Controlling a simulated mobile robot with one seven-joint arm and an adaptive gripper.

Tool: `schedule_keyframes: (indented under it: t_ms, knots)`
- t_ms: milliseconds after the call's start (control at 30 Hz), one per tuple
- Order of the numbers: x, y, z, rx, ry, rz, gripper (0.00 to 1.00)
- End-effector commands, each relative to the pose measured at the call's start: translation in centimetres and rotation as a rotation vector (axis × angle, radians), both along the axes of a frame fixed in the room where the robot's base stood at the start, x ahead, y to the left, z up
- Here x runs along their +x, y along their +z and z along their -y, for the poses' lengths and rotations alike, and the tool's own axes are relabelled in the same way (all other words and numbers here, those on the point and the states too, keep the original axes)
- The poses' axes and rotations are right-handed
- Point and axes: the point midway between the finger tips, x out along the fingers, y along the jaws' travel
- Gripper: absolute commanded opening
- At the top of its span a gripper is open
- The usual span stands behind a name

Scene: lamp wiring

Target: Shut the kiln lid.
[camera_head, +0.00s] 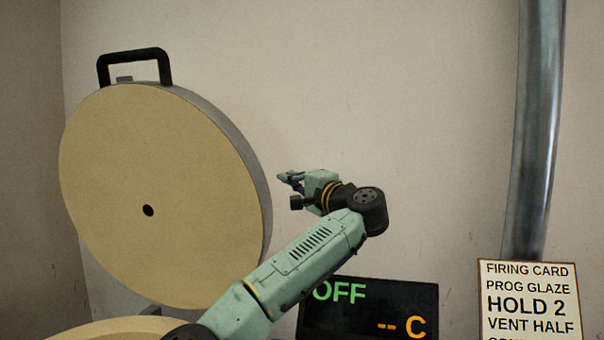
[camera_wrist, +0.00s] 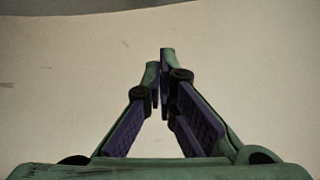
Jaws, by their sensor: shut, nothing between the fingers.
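The kiln lid (camera_head: 165,200) stands raised, a large round disc with a tan inner face, a grey rim and a small dark hole near its middle. A black handle (camera_head: 135,62) sits on its top edge. Part of the kiln body (camera_head: 95,330) shows at the bottom left, below the lid. My gripper (camera_head: 282,177) is to the right of the lid's rim in the picture, pointing left; whether it touches the lid I cannot tell. In the wrist view my gripper (camera_wrist: 162,58) is shut and empty, with a pale surface beyond its fingertips.
A dark display (camera_head: 370,308) reading OFF and "-- C" stands at the lower middle, partly behind my arm. A firing card (camera_head: 530,300) is at the lower right. A metal pipe (camera_head: 538,120) rises behind it. The wall between lid and pipe is bare.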

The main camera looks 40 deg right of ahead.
Motion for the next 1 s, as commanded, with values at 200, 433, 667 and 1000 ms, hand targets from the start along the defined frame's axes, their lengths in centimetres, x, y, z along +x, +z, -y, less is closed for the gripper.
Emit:
schedule_keyframes:
  t_ms: [200,433,667,1000]
  knots:
    - [1.8,-0.1,-0.9,-0.001,-0.001,0.002,0.0]
    - [0.3,-0.6,-2.7,-0.001,0.0,0.002,0.0]
    - [0.0,-0.5,-3.2,0.0,0.001,-0.001,0.0]
    - [-0.1,-0.6,-3.2,-0.003,0.001,0.001,0.0]
